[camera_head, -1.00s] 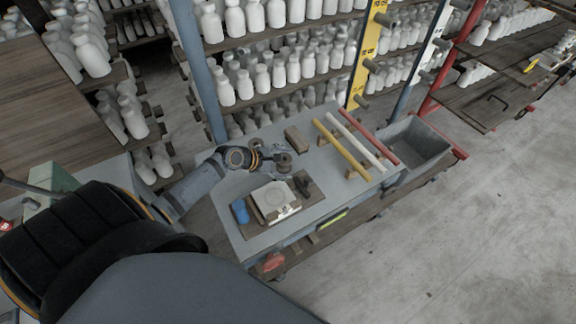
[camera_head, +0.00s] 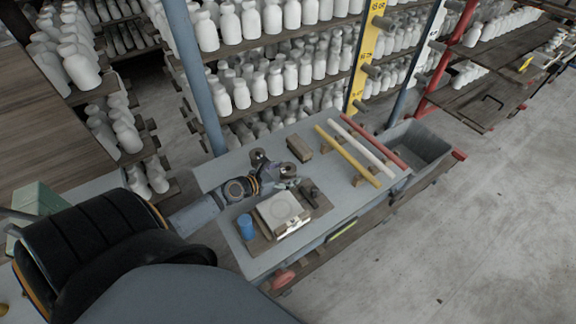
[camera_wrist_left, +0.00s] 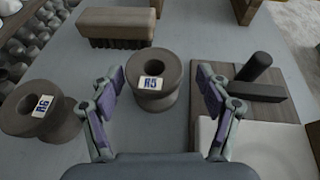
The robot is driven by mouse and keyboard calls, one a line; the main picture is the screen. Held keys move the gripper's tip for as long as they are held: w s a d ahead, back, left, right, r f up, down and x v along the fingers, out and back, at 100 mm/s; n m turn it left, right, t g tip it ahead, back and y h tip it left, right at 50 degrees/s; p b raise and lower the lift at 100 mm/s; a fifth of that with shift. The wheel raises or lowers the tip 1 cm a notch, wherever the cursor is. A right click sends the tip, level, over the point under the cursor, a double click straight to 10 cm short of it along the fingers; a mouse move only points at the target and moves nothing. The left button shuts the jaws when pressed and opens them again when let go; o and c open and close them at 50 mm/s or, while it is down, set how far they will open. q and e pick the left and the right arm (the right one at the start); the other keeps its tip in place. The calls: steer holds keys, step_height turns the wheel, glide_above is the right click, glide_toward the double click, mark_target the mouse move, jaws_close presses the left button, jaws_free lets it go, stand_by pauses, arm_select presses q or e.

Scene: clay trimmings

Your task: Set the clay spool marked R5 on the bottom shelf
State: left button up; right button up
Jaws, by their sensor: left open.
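The clay spool marked R5 (camera_wrist_left: 153,80) stands upright on the grey bench, label up; in the head view it shows as a dark spool (camera_head: 287,170). My left gripper (camera_wrist_left: 160,100) is open, its fingers either side of the near part of R5 in the wrist view, with nothing visibly gripped. In the head view the left gripper (camera_head: 279,182) is just in front of R5. A similar spool marked R6 (camera_wrist_left: 40,110) stands to the left, outside the fingers. The rack's low shelf (camera_head: 240,112) behind the bench holds white bottles; its lowest level is partly hidden.
A brush (camera_wrist_left: 115,25) lies beyond the spools. Yellow, white and red bars (camera_head: 348,157) and a grey bin (camera_head: 425,150) are farther right.

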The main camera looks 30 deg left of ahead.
mark_target(295, 167)
arm_select(q)
steer(key=shift+a+b+x, duration=0.15)
steer(key=shift+x, duration=1.25)
steer(key=shift+a+b+x, duration=0.15)
steer(key=shift+x, duration=1.2)
steer(key=shift+r, duration=0.15)
steer(key=c, duration=1.6)
jaws_close()
